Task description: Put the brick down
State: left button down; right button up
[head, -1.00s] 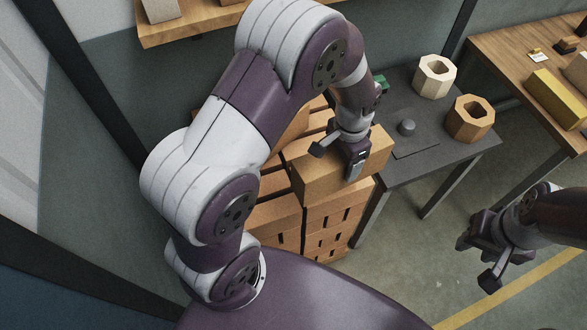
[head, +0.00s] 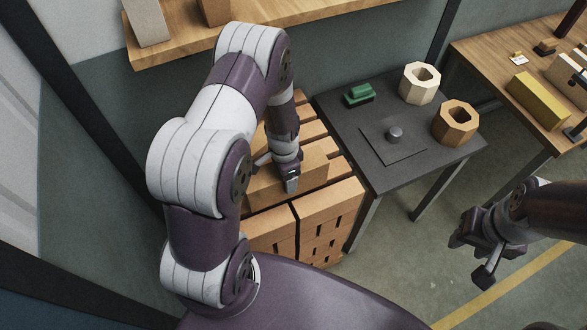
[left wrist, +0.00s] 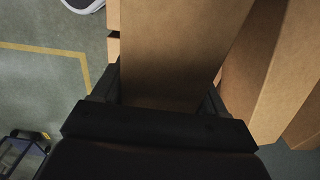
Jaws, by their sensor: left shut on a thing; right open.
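My left gripper (head: 277,171) is shut on an orange-brown brick (head: 313,167) at the stack of bricks. The brick is level, low over the stack's near top. I cannot tell whether it rests on the bricks below. In the left wrist view the held brick (left wrist: 172,50) lies between the dark jaws (left wrist: 163,95). The stack (head: 325,204) is made of several similar bricks in rows, partly hidden by my left arm. My right gripper (head: 474,256) is open and empty above the floor at the right.
A dark table (head: 395,175) right of the stack bears a flat plate with a knob (head: 394,134), a green item (head: 359,95), a cream ring block (head: 420,82) and a brown one (head: 454,121). A wooden shelf (head: 270,30) hangs behind; a wooden bench (head: 490,60) stands at right.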

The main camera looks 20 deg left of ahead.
pick_arm(q)
notch_tip(320, 180, down, 2)
jog(key=shift+f, duration=0.15)
jog(key=shift+w+f, duration=0.15)
jog(key=shift+f, duration=0.1)
jog(key=shift+f, duration=0.1)
jog(key=shift+c, duration=0.2)
grip_release()
jog(key=shift+s, duration=0.2)
